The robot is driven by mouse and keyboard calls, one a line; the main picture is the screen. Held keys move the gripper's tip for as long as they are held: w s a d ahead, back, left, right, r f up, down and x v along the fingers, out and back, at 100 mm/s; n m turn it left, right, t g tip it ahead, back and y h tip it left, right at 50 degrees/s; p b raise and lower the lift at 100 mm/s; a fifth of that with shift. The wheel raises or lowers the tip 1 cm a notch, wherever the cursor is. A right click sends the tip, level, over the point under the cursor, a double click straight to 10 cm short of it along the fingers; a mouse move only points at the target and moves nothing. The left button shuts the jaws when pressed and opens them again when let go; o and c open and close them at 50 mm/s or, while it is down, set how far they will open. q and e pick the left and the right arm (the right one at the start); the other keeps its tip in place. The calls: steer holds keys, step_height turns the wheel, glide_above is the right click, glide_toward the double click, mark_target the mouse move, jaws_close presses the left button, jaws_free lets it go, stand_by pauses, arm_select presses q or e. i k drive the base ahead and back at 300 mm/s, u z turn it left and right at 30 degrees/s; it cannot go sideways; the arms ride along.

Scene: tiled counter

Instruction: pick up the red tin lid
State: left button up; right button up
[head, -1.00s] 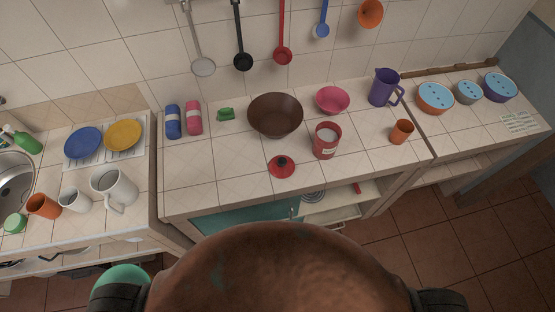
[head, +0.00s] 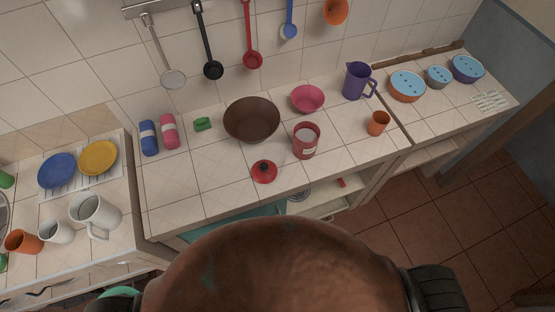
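The red tin lid (head: 264,172) lies flat near the front edge of the tiled counter (head: 200,190), with its dark knob facing up. The red tin (head: 306,141) stands open just to the right of it and a little behind, with pale contents showing inside. Nothing touches the lid. Neither of my grippers shows in the head view.
A brown bowl (head: 252,121) stands behind the lid, with a pink bowl (head: 307,99), a purple jug (head: 358,82) and an orange cup (head: 378,123) to the right. Blue (head: 149,138) and pink (head: 169,131) rolls lie left. Bare tiles surround the lid's left side.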

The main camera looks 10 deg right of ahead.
mark_target(264, 172)
steer(key=u, duration=0.05)
steer(key=k, duration=1.1)
steer(key=z, duration=0.9)
steer(key=i, duration=0.65)
steer(key=u, duration=0.3)
